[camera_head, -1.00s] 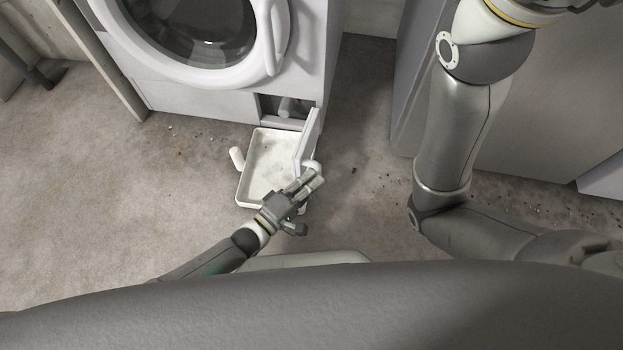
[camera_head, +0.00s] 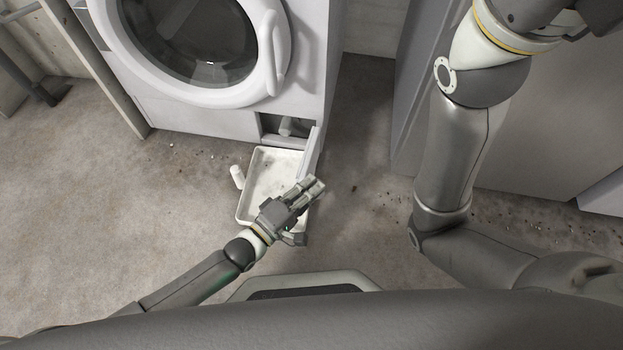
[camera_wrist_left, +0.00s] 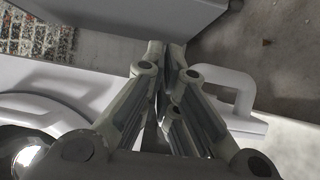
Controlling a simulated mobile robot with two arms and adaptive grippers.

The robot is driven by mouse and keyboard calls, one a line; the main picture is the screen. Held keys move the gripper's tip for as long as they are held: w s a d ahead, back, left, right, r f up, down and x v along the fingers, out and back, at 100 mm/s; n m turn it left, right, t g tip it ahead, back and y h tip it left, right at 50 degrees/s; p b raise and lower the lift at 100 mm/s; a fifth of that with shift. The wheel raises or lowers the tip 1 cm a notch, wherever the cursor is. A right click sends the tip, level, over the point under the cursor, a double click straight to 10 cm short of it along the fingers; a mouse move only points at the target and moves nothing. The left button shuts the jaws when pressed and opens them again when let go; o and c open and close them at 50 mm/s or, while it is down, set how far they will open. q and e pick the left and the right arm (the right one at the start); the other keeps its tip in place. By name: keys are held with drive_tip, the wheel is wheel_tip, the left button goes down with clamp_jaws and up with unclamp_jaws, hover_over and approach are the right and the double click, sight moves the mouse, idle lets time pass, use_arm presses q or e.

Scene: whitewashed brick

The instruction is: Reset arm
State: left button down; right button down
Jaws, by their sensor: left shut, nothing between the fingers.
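My left gripper (camera_head: 318,186) is shut and empty. In the head view it hangs over the right edge of a shallow white tray (camera_head: 250,195), near the washing machine's lower front. Its shut fingers (camera_wrist_left: 165,65) fill the middle of the left wrist view. Just right of them in that view is a white loop handle (camera_wrist_left: 240,90); I cannot tell whether they touch it. The handle is hidden behind the gripper in the head view. My right arm comes in at the right and runs up to the top edge; its fingers do not show.
The washing machine (camera_head: 222,117) has a small open hatch (camera_head: 287,127) at its lower right, with a white flap (camera_head: 315,148) standing out. A small white cylinder (camera_head: 237,177) is left of the tray. A grey cabinet (camera_head: 545,130) stands right. Floor at left is clear.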

use_arm(q)
drive_tip(key=shift+s+r, duration=0.15)
drive_tip(key=shift+r, duration=1.95)
